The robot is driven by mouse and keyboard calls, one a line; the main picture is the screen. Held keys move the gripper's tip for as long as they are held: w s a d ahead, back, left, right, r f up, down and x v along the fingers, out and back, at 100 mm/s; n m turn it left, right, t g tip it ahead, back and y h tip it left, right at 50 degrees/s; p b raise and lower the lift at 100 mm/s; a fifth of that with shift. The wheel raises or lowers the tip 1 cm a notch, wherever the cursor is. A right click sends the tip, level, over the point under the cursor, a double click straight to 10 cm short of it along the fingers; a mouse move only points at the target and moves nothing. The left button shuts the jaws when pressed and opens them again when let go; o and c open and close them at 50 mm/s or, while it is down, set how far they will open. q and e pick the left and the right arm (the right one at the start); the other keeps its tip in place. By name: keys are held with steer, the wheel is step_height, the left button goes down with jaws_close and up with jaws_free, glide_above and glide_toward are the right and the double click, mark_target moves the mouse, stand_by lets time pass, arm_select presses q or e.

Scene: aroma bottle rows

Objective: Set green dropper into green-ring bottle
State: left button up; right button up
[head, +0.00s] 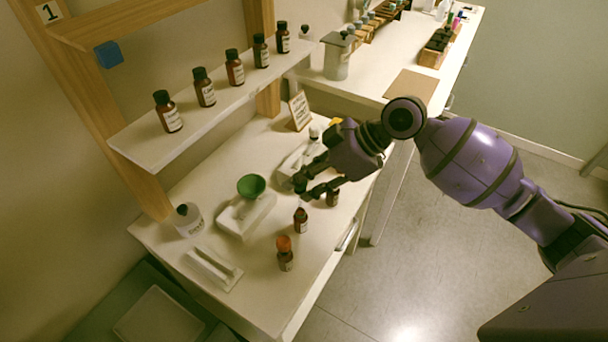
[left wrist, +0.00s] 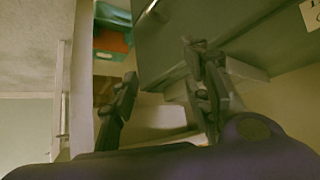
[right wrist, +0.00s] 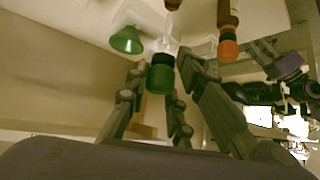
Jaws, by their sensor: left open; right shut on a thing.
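My right gripper (head: 303,188) is shut on the green dropper (right wrist: 160,75), gripping its dark green cap. The dropper's clear pipette (right wrist: 168,22) extends away from the fingers in the right wrist view. In the head view, a small brown bottle (head: 301,222) stands on the table just below the gripper; I cannot make out a green ring on it. Whether the pipette tip is inside its neck cannot be told. Another brown bottle (head: 333,197) stands partly behind the gripper. My left gripper (left wrist: 165,95) is open and empty, away from the table, and outside the head view.
A brown bottle with an orange top (head: 285,254) stands nearby; it also shows in the right wrist view (right wrist: 228,45). A shelf (head: 190,125) with several brown bottles is behind.

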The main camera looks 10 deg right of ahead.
arm_select(q)
steer(key=shift+w+d+r, duration=0.2)
steer(key=shift+w, duration=0.2)
steer(key=shift+s, duration=0.1)
steer(key=shift+s+a+f, duration=0.2)
steer(key=shift+s+f, duration=0.2)
steer(key=shift+s, duration=0.15)
arm_select(e)
steer(key=shift+f, duration=0.2)
steer(key=shift+f, duration=0.15)
